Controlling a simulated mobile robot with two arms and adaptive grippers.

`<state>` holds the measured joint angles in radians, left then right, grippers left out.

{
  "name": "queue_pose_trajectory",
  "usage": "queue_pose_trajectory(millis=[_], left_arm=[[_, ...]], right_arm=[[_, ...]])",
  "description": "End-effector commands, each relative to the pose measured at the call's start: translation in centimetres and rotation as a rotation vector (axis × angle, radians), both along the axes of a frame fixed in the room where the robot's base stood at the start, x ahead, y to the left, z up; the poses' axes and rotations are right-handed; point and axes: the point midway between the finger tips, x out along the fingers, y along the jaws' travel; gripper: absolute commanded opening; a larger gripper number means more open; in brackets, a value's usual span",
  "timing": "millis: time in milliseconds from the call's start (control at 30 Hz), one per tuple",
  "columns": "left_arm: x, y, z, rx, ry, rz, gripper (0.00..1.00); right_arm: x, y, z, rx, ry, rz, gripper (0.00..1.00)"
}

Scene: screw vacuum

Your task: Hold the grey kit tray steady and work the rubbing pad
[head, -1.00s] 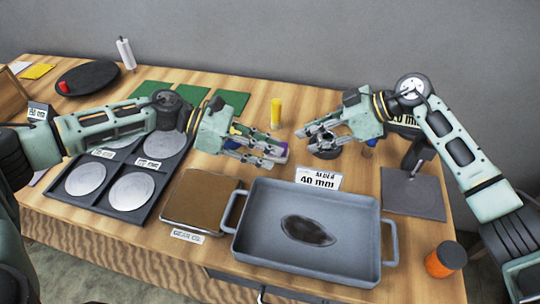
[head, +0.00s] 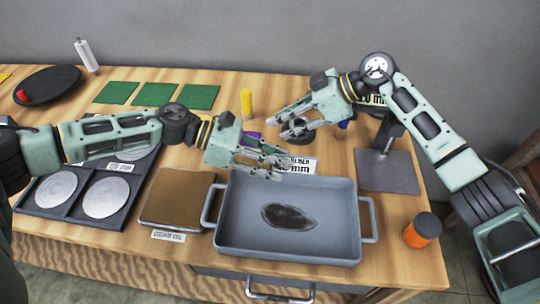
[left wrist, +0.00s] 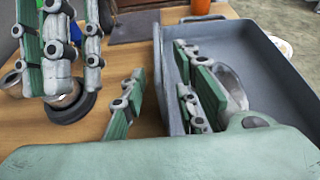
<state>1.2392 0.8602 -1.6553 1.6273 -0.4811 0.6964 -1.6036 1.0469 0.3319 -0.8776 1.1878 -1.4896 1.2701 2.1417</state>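The grey kit tray (head: 340,190) stands at the table's front, a dark oval patch (head: 290,216) on its floor. My left gripper (head: 272,160) is open over the tray's back rim. In the left wrist view its fingers (left wrist: 160,100) are apart, on either side of the tray wall (left wrist: 158,78). My right gripper (head: 282,124) is behind the tray, over a dark round piece (head: 297,133), possibly the rubbing pad. That piece shows in the left wrist view as a black ring with a shiny top (left wrist: 68,105). Whether the right fingers grip it is unclear.
A size card (head: 303,166) stands behind the tray, partly hidden by my left gripper. A brown-topped block (head: 175,196) and a dark rack of discs (head: 70,215) are left. A grey plate with a post (head: 388,172) and an orange jar (head: 423,230) are right.

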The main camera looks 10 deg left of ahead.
Motion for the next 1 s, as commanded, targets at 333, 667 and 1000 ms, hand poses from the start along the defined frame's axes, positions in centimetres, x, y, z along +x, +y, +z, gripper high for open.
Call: queue_pose_trajectory(millis=[333,667,1000], left_arm=[[0.01,0.04,0.02,0.0,0.0,0.0,0.09],[0.03,0.05,0.02,0.0,-0.001,0.001,0.0],[0.05,0.06,0.0,0.001,-0.004,-0.001,0.0]], right_arm=[[0.0,0.01,0.0,0.0,0.0,0.0,0.31],[0.0,0.01,0.0,0.0,0.0,0.0,0.31],[0.0,0.01,-0.01,0.0,0.0,0.0,0.31]])
